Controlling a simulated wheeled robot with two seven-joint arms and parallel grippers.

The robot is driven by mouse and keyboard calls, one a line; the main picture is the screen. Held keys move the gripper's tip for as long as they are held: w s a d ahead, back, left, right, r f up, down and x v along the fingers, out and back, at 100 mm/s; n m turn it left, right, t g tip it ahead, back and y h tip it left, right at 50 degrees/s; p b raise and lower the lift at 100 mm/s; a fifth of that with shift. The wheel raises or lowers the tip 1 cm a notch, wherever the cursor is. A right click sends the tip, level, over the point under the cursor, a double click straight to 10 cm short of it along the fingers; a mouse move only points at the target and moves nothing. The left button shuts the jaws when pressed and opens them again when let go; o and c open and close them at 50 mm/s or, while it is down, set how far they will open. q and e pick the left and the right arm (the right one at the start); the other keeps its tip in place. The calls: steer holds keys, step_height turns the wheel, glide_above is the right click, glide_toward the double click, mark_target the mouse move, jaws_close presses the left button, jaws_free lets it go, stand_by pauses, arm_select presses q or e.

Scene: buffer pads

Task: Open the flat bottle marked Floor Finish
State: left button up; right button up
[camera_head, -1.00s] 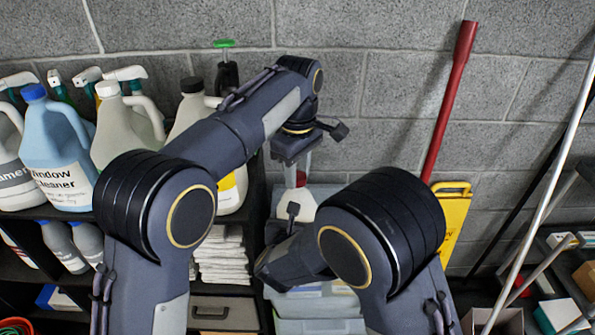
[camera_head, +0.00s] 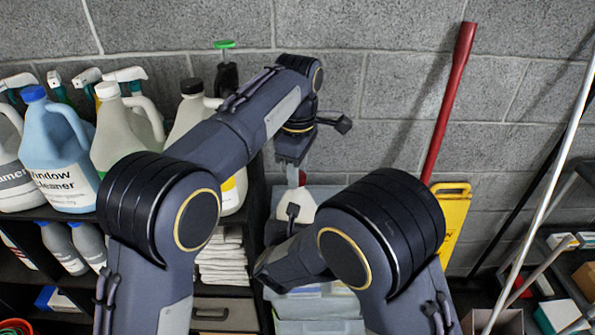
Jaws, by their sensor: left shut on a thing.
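A white flat bottle (camera_head: 302,200) stands upright behind my right arm, in the middle of the view. Its label is not readable from here, and its lower part is hidden. A bit of its red cap (camera_head: 302,177) shows at my left gripper. My left arm reaches over from the left, and my left gripper (camera_head: 293,172) points down, shut on the cap at the bottle's top. My right arm comes in from the lower right and bends towards the bottle.
A dark shelf at left holds several jugs, including a blue Window Cleaner jug (camera_head: 58,150), with folded cloths (camera_head: 221,262) below. Pale lidded bins (camera_head: 318,305) stand below the bottle. A red pole (camera_head: 449,105) and yellow floor sign (camera_head: 452,215) lean at right.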

arm_select(q)
steer(key=shift+r, duration=0.9)
steer(key=shift+r, duration=2.05)
arm_select(e)
steer(key=o, duration=1.6)
steer(key=shift+o, duration=0.2)
